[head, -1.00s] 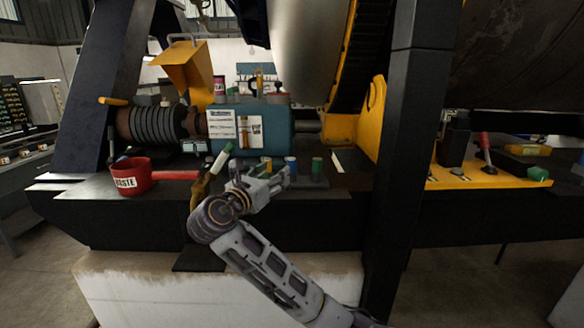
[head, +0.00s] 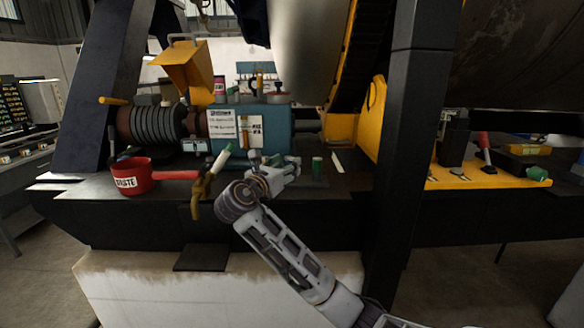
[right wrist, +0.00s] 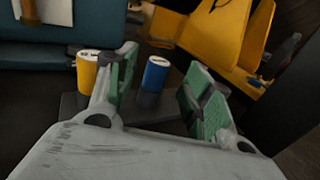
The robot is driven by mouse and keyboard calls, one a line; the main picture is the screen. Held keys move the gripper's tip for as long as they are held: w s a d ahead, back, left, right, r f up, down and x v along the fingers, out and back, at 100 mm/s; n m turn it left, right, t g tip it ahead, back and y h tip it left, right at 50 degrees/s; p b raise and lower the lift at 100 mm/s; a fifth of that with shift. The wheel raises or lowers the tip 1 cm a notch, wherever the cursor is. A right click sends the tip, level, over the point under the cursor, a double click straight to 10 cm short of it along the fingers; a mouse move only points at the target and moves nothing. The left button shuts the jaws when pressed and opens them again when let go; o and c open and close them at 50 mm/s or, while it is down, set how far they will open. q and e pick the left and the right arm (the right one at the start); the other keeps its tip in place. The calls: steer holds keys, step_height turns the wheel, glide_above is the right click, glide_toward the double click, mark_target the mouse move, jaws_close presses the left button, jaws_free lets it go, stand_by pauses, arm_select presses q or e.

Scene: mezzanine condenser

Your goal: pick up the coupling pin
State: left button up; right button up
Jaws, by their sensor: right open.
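Several short coloured cylinders stand in a row on the dark bench; I cannot tell which one is the coupling pin. The yellow cylinder (right wrist: 87,70) stands just outside the left finger. The green cylinder (head: 317,167) shows to the right of my right gripper (head: 290,164) in the head view; that gripper hides the blue one there. My right gripper is open and empty. My left gripper is not in view.
A red pot (head: 132,176) with a long handle stands at the left. A brass-coloured tool (head: 203,188) with a green and white end leans left of my gripper. A teal housing (head: 277,128) stands behind. A dark post (head: 400,180) rises at the right.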

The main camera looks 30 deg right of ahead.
mark_target(290, 161)
steer(key=shift+p+x, duration=0.3)
steer(key=shift+x, duration=2.3)
steer(key=shift+w+a+r, duration=0.1)
jaws_close()
